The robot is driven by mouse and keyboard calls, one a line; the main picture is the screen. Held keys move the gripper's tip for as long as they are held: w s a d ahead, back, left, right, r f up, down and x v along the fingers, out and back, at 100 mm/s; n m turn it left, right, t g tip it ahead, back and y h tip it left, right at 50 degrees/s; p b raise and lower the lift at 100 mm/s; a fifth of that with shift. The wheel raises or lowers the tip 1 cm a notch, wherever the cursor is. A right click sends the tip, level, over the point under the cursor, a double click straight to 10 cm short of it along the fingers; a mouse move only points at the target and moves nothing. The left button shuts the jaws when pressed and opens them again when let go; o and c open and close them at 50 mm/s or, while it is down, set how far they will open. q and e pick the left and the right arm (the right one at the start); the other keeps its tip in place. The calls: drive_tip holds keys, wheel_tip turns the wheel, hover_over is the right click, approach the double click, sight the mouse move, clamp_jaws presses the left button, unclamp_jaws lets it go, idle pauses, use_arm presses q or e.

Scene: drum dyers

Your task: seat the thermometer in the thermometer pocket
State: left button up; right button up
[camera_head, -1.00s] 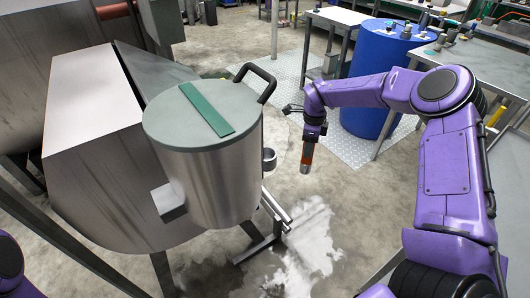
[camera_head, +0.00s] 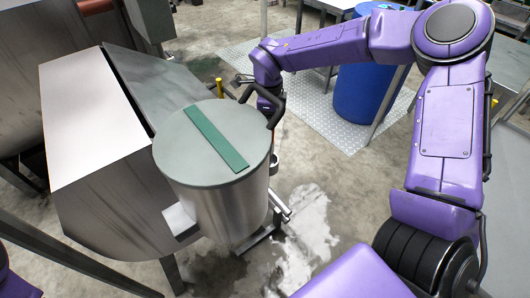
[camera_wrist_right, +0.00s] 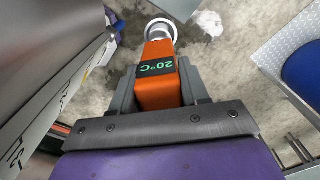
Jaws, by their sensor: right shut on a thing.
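The orange thermometer (camera_wrist_right: 158,90), with a dark display reading 20°C, is held between the dark jaws of my right gripper (camera_wrist_right: 160,84). The thermometer pocket, a small metal cup (camera_head: 275,158), is on the right side of the steel drum (camera_head: 225,205), below the gripper. In the wrist view its round rim (camera_wrist_right: 161,27) shows beyond the thermometer's far end. I cannot tell whether the tip is inside the rim. My left gripper is out of view.
A steel housing (camera_head: 95,120) stands on the left. A blue barrel (camera_head: 365,100) stands behind my right arm. The floor right of the drum is open.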

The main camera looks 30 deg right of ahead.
drive_tip(key=f, duration=0.2)
drive_tip(key=f+p, duration=0.1)
drive_tip(key=f, duration=0.4)
drive_tip(key=shift+s+d+f, duration=0.2)
drive_tip(key=shift+d+f, duration=0.1)
drive_tip(key=shift+f, duration=0.45)
drive_tip(key=o, duration=1.2)
drive_tip(key=shift+r, duration=0.25)
wheel_tip(320, 180, up, 11)
drive_tip(key=shift+f+b, duration=0.15)
drive_tip(key=shift+b, duration=1)
drive_tip(key=shift+r, duration=0.55)
